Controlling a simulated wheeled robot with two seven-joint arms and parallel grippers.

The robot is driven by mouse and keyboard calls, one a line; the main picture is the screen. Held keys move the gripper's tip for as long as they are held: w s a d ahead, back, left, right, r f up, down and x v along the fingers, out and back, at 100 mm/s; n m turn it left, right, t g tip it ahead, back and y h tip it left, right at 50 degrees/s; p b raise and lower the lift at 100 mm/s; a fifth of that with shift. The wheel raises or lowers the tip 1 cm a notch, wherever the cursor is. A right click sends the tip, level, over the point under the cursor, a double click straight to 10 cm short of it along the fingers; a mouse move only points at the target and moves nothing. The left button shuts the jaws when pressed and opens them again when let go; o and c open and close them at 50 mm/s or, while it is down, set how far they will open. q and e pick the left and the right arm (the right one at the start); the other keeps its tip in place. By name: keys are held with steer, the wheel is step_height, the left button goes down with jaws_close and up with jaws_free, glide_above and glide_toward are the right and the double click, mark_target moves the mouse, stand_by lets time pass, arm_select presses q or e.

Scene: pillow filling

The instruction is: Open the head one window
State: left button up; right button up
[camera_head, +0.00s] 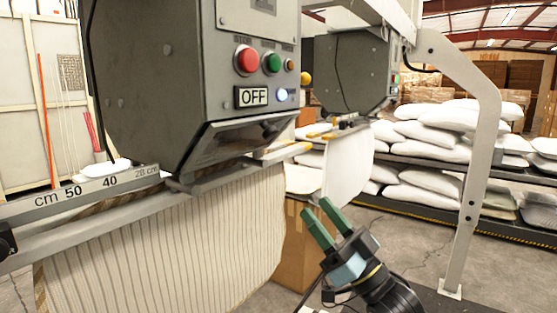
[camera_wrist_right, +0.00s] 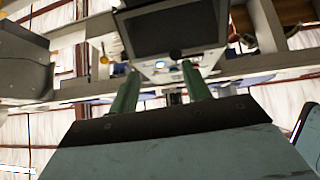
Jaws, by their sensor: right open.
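The near filling head (camera_head: 150,80) is a large grey box with red and green buttons and an OFF label. Its window (camera_head: 235,141) is a dark slanted pane in a metal frame at the head's lower front, and it looks closed. A small dark knob (camera_head: 270,129) sits near its right end. In the right wrist view a dark framed panel, apparently this window (camera_wrist_right: 175,28), shows above the fingers. My right gripper (camera_head: 316,208) is open and empty, below and right of the window, apart from it. Its green fingers (camera_wrist_right: 160,72) point up toward the panel. My left gripper is out of view.
A striped pillow cover (camera_head: 170,245) hangs under the near head, below a ruler bar (camera_head: 95,190). A second head (camera_head: 350,72) with a white cover (camera_head: 348,178) stands behind. A grey frame post (camera_head: 475,150) rises at right. White pillows (camera_head: 430,198) fill racks behind.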

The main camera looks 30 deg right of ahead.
mark_target(273, 136)
steer(key=w+a+r+p, duration=0.1)
steer(key=w+r, duration=0.1)
steer(key=r, duration=0.2)
steer(key=w+a+r+n+y+p, duration=0.1)
steer(key=w+a+r+p, duration=0.1)
steer(key=r, duration=0.2)
steer(key=w+a+r+y+p, duration=0.1)
steer(key=w+a+r+p, duration=0.1)
steer(key=w+r, duration=0.1)
steer(key=shift+r, duration=0.85)
jaws_close()
